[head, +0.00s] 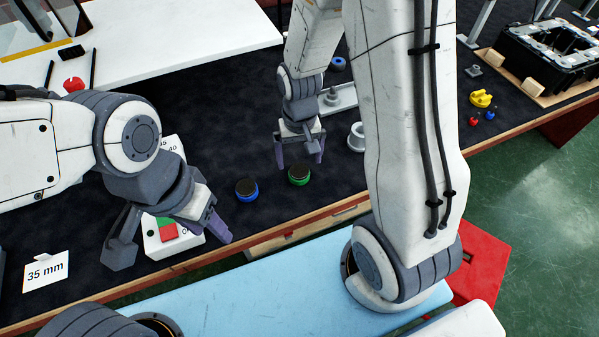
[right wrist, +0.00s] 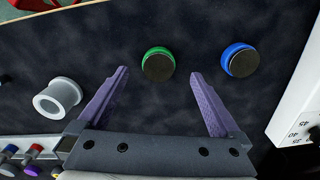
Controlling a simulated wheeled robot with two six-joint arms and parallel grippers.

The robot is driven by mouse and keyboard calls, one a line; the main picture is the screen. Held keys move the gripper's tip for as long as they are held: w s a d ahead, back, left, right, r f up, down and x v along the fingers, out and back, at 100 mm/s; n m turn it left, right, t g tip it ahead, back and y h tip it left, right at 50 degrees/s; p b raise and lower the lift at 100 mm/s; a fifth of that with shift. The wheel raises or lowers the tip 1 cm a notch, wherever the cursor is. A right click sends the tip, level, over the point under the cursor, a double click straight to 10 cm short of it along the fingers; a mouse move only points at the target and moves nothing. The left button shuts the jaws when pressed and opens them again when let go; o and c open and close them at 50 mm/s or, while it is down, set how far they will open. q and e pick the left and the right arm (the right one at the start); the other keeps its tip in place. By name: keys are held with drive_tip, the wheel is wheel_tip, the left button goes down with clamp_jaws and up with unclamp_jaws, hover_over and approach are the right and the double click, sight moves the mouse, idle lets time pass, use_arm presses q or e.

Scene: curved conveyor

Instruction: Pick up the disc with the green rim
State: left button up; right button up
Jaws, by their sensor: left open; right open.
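The disc with the green rim (head: 299,175) lies on the dark worktop, its top dark. It also shows in the right wrist view (right wrist: 158,64), just beyond and between the fingertips. My right gripper (head: 301,160) is open and empty, just behind the green-rimmed disc in the head view, with its fingers (right wrist: 160,82) apart and not touching it. A disc with a blue rim (head: 247,190) lies to the left of the green one; in the right wrist view it (right wrist: 240,60) is to the right. My left gripper (head: 170,250) is open over the white block at the left.
A grey-white flanged ring (head: 356,138) stands right of my right gripper. A white block with a red and green top (head: 170,235) is by my left gripper. A "35 mm" card (head: 46,271) stands at the front left. The worktop's wooden edge (head: 270,235) runs along the front.

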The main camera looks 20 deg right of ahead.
sight(299, 171)
drive_tip(key=shift+w+d+f, duration=0.1)
drive_tip(key=shift+w+f, duration=0.1)
drive_tip(key=shift+f, duration=1.35)
drive_tip(key=shift+w+d+f, duration=0.1)
drive_tip(key=shift+w+f, duration=0.1)
drive_tip(key=shift+f, duration=1.35)
drive_tip(key=c, duration=1.4)
drive_tip(key=shift+r, duration=0.15)
drive_tip(key=shift+c, duration=0.2)
